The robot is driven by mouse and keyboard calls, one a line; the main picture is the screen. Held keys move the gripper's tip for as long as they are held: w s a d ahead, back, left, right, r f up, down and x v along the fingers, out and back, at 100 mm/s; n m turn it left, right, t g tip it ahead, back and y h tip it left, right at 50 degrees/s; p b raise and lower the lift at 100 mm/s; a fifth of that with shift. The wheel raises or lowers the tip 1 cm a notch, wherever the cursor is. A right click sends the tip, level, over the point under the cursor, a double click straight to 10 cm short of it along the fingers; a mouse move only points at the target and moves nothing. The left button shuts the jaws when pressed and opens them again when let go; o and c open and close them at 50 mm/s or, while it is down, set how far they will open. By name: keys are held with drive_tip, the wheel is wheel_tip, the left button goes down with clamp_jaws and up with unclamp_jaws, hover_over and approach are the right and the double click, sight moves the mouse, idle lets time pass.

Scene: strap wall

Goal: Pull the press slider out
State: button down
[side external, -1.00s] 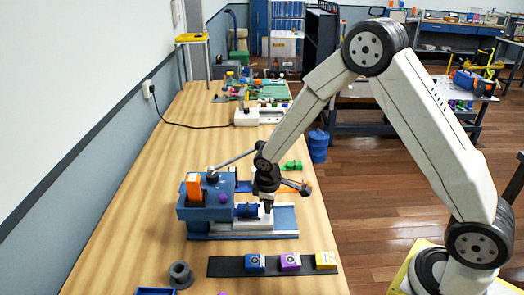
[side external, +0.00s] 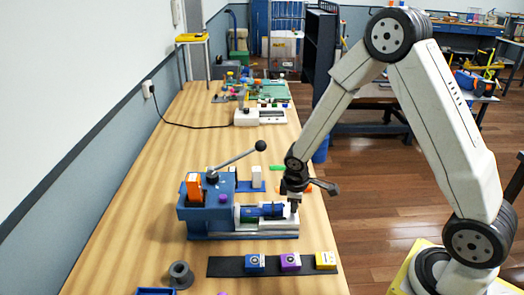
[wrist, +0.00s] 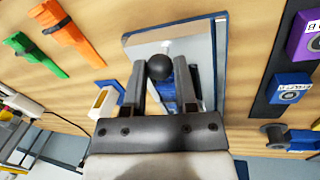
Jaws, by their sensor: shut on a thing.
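The press (side external: 208,214) is a blue machine with an orange block on top, on the wooden table. Its slider (side external: 262,211), a blue bar with a green part beside it, extends right from the press body above a pale base. My gripper (side external: 294,205) points down at the slider's right end. In the wrist view my gripper (wrist: 160,68) is shut on a dark round knob (wrist: 159,67), with a finger on each side. The blue slider (wrist: 168,97) shows between the fingers, partly hidden by them.
A ball-ended lever (side external: 236,160) rises right from the press top. A dark strip (side external: 222,267) with blue, purple and yellow blocks lies in front. A grey ring-shaped piece (side external: 181,275) stands to its left. A white block (side external: 258,172) stands behind.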

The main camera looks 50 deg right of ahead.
drive_tip(key=s+d, duration=0.3)
drive_tip(key=shift+s+d, duration=0.1)
drive_tip(key=shift+c, duration=2)
unclamp_jaws()
drive_tip(key=shift+r, duration=0.1)
drive_tip(key=shift+r, duration=0.35)
wheel_tip(320, 180, up, 7)
drive_tip(key=a, duration=0.1)
drive_tip(key=shift+s+a, duration=0.15)
drive_tip(key=shift+s, duration=0.25)
drive_tip(key=shift+f, duration=0.1)
